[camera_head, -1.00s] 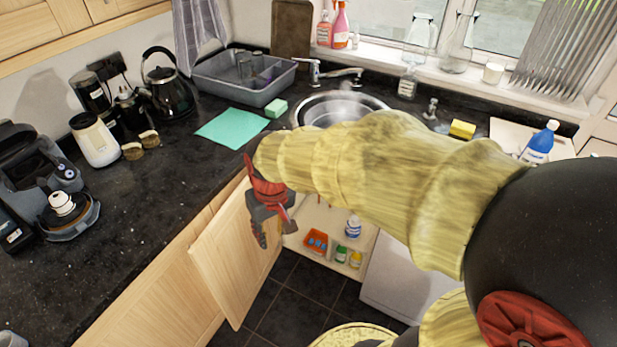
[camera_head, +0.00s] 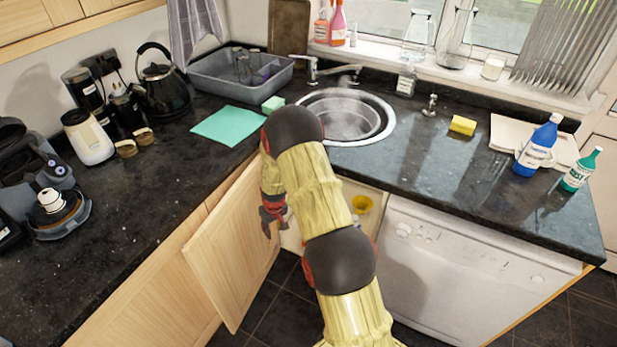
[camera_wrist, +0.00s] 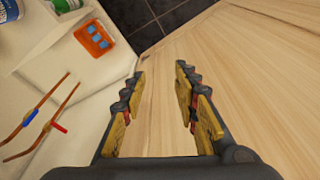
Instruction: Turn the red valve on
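The red valve (camera_wrist: 59,127) is a small red handle on a thin copper pipe inside the open sink cabinet, at the lower left of the wrist view. A similar pipe beside it carries a blue handle (camera_wrist: 30,117). My gripper (camera_wrist: 160,72) is open and empty, with its fingers over the wooden cabinet door. The valve lies to the left of the fingers, not touching them. In the head view my gripper (camera_head: 272,215) hangs below the counter edge by the cabinet opening. The valve is hidden there.
The cabinet door (camera_head: 235,255) stands open on the left of the opening. An orange tray (camera_wrist: 94,38) with blue items and bottles sit on the cabinet floor. A yellow container (camera_head: 362,204) shows inside. A white dishwasher (camera_head: 470,265) stands to the right.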

